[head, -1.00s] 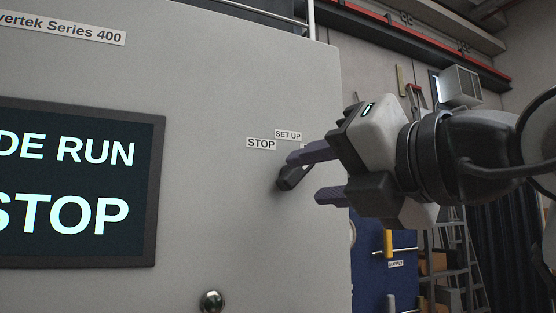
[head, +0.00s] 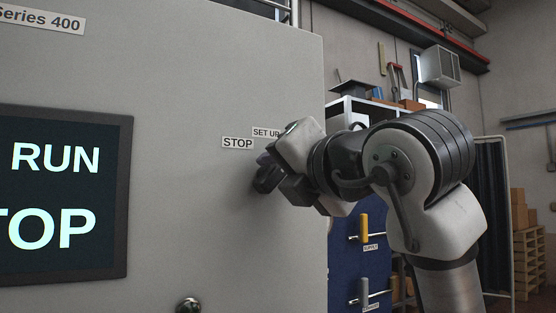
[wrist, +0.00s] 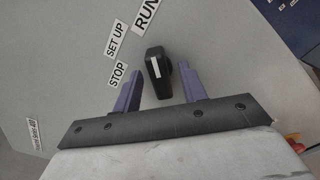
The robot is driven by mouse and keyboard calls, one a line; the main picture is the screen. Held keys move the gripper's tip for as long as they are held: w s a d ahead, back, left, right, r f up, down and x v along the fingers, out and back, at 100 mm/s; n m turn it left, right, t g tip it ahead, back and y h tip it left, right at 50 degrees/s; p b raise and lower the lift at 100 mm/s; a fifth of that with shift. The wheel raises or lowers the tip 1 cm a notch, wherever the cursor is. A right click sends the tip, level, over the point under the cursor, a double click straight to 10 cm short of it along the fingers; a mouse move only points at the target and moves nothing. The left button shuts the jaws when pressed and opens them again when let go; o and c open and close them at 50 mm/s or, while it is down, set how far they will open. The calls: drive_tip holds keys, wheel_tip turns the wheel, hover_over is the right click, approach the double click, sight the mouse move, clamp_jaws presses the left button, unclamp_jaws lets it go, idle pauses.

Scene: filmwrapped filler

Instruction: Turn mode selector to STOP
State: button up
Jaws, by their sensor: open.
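The mode selector is a black knob (wrist: 157,72) with a white line on the grey panel. In the wrist view its upper end and line point roughly towards the RUN label (wrist: 146,14). The SET UP label (wrist: 116,40) and STOP label (wrist: 118,75) lie to its left; the STOP label also shows in the head view (head: 237,142). My gripper (wrist: 160,80) is open, with one purple finger on each side of the knob; I cannot tell whether either touches it. In the head view my gripper (head: 268,170) is at the panel and largely hides the knob.
A dark display (head: 62,195) on the cabinet's left reads RUN above a cut-off word ending in TOP. A round metal knob (head: 188,305) sits low on the panel. A blue cabinet (head: 345,240) and shelving stand behind, right of the panel's edge.

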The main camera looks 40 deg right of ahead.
drive_tip(key=shift+w+d, duration=0.15)
drive_tip(key=shift+w, duration=0.55)
clamp_jaws()
